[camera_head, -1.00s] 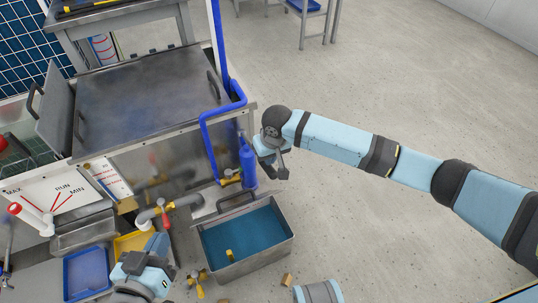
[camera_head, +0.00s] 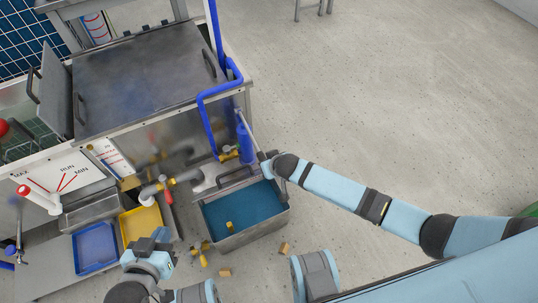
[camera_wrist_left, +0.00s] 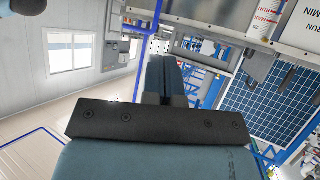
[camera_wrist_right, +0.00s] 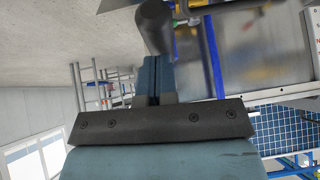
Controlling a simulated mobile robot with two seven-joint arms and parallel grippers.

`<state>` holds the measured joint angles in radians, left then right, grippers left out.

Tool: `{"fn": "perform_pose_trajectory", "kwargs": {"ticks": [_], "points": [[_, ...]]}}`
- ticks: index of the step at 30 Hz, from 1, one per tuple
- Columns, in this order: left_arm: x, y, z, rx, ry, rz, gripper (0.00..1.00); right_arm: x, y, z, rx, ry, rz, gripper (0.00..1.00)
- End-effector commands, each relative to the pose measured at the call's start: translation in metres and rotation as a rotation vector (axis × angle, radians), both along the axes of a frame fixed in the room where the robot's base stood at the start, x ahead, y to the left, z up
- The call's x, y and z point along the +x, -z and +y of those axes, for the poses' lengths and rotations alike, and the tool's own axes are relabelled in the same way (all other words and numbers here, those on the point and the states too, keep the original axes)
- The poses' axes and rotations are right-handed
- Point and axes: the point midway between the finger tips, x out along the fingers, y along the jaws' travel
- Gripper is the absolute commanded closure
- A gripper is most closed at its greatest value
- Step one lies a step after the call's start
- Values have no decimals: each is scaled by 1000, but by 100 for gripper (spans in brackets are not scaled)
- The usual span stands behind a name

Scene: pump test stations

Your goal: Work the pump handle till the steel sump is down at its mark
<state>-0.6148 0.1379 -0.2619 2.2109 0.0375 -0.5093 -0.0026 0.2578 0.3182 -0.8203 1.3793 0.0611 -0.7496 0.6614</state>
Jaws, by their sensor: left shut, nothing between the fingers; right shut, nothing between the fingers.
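The steel sump (camera_head: 262,230) is an open box on the floor, holding blue-green liquid (camera_head: 240,208). A level mark on its wall cannot be made out. The blue pump (camera_head: 244,145) stands behind it, and its grey lever (camera_head: 249,130) slants down toward my right gripper (camera_head: 267,169). That gripper is shut and empty by the lever's lower end. In the right wrist view the dark handle grip (camera_wrist_right: 154,25) is just beyond the shut fingers; contact cannot be told. My left gripper (camera_head: 160,237) is shut and empty, left of the sump.
A steel-topped bench (camera_head: 140,75) with blue piping stands behind. A MAX/RUN/MIN gauge plate (camera_head: 62,175) is at the left, above a blue tray (camera_head: 95,248) and a yellow tray (camera_head: 140,224). Yellow fittings lie near the sump.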

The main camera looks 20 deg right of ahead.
Motion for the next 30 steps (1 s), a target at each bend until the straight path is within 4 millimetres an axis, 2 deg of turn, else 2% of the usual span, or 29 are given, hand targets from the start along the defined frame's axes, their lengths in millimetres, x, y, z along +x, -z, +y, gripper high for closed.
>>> {"fn": "perform_pose_trajectory", "kwargs": {"ticks": [1,3,10,24,30], "points": [[0,6,-1,-5,1,-3,100,-2,13,0,4,2,-15,100],[1,4,-2,-13,2,-10,100,-1,19,0,9,1,-42,100],[2,-4,-5,-28,7,-33,100,1,29,-1,17,2,-90,100],[2,-2,-4,-26,8,-30,100,1,31,-1,16,1,-94,100],[1,-11,-2,-14,7,-22,100,3,15,-4,16,1,-97,100]]}}
